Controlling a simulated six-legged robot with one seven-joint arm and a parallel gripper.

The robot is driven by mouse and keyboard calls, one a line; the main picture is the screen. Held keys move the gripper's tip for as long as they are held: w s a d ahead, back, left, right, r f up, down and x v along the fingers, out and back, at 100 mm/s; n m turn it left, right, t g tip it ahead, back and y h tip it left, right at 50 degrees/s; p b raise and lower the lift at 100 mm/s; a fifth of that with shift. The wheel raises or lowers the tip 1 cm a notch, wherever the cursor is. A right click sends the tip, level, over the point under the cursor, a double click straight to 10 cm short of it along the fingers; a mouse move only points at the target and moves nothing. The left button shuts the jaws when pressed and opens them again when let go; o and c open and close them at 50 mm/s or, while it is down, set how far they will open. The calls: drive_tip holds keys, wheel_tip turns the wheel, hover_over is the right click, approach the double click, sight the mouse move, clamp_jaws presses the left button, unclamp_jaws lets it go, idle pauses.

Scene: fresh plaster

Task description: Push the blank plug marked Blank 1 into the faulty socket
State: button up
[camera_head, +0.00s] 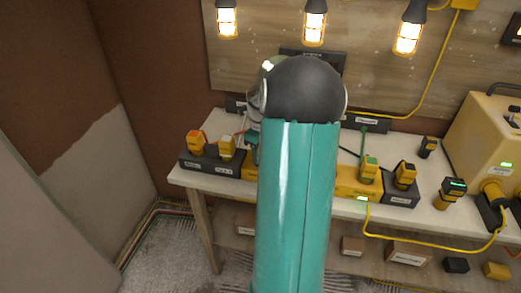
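My teal arm with its dark rounded joint fills the middle of the view, and my gripper is hidden behind it. A dark block (208,163) with pale labels stands at the bench's left end. A yellow plug with a red-orange top (195,142) and a paler yellow plug (227,147) stand on it. The labels are too small to read, so I cannot tell which plug is Blank 1. A yellow socket strip (347,185) runs behind my arm, with a green light at its front. A green-topped yellow plug (369,168) stands on it. I cannot pick out the faulty socket.
The pale bench (428,217) also bears a yellow-and-black plug (405,175), two loose dark-and-yellow pieces (427,147) (451,193) and a large yellow power unit (490,135). A yellow cable (430,246) hangs in front. Small boxes (408,254) sit below. Lit lamps hang above.

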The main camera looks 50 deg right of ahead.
drive_tip(key=shift+f, duration=0.15)
drive_tip(key=shift+f, duration=0.35)
drive_tip(key=o, duration=1.1)
drive_tip(key=shift+c, duration=0.2)
wheel_tip(320, 180, up, 14)
drive_tip(key=shift+f, duration=0.15)
